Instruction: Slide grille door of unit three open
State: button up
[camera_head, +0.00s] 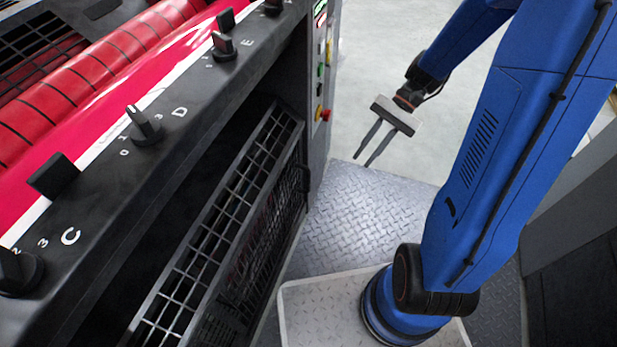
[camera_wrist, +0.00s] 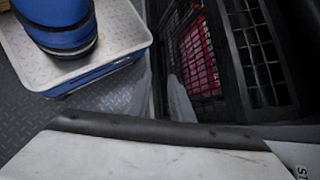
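A black wire grille door (camera_head: 266,215) stands on the lower front of the machine, below the knob panel, in the head view. Which unit it belongs to cannot be read. In the wrist view a grille (camera_wrist: 200,68) with red behind it shows right of my fingers. My gripper (camera_head: 362,161) is open and empty, pointing down and left over the floor. It is apart from the grille, to its right in the head view. In the wrist view a gap shows between the two pale fingers of my gripper (camera_wrist: 160,78).
A black panel with knobs (camera_head: 146,126) and letters C, D and E runs above the grilles. Red rollers (camera_head: 100,62) lie behind it. A grey post with coloured buttons (camera_head: 321,70) stands at the machine's far end. Metal floor plate (camera_head: 350,215) is clear beneath my gripper.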

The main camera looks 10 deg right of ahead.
jog(key=w+f+m+y, duration=0.4)
jog(key=w+f+y, duration=0.15)
jog(key=f, duration=0.35)
jog(key=m+t+y, duration=0.3)
jog(key=m+y, duration=0.1)
jog(key=m, duration=0.2)
send_near(308, 177)
jog(key=a, duration=0.3)
jog(key=a+f, duration=0.1)
jog(key=a, duration=0.5)
jog(key=shift+a+f, duration=0.25)
jog(key=shift+a, duration=0.15)
grip_shut()
